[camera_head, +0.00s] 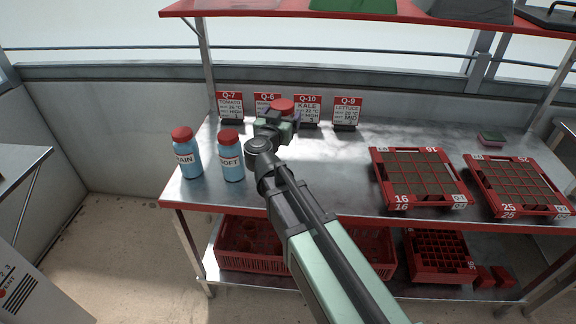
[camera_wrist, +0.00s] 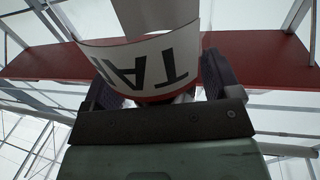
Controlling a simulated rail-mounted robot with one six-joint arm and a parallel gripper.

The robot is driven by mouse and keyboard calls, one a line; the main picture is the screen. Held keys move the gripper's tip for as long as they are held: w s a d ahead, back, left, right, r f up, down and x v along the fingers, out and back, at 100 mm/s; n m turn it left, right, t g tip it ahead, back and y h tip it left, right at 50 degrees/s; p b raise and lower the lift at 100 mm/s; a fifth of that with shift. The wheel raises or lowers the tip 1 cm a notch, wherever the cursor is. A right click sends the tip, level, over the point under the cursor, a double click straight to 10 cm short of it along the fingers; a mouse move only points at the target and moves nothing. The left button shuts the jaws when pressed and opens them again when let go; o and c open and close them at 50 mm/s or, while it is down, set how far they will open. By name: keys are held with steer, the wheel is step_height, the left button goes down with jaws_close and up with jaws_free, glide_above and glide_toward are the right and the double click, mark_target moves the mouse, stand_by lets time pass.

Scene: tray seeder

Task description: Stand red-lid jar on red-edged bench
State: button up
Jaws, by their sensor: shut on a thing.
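My gripper (camera_head: 277,124) is above the back middle of the red-edged bench (camera_head: 335,175), in front of the row of cards. It is shut on a red-lid jar (camera_head: 282,104), of which the head view shows mostly the red lid. In the wrist view the jar (camera_wrist: 150,57) sits between the dark fingers, with a white label whose inverted letters are partly cut off. The arm hides the jar's lower part in the head view, so I cannot tell whether its base touches the bench.
Two blue red-lidded bottles, RAIN (camera_head: 187,155) and SOFT (camera_head: 231,158), stand at the bench's left. Two red seed trays (camera_head: 417,179) (camera_head: 518,184) lie at the right. Several cards (camera_head: 347,113) stand behind. A red shelf (camera_head: 420,18) hangs above. The bench middle is clear.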

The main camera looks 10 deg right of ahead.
mark_target(282, 149)
step_height(282, 149, down, 12)
steer(key=b, duration=0.9)
steer(key=shift+r, duration=0.25)
steer(key=shift+f, duration=0.3)
steer(key=o, duration=1)
steer(key=shift+r, duration=0.15)
steer(key=shift+o, duration=0.2)
steer(key=shift+s+r, duration=0.1)
steer(key=shift+r, duration=0.15)
steer(key=v, duration=1.2)
steer(key=shift+f, duration=0.15)
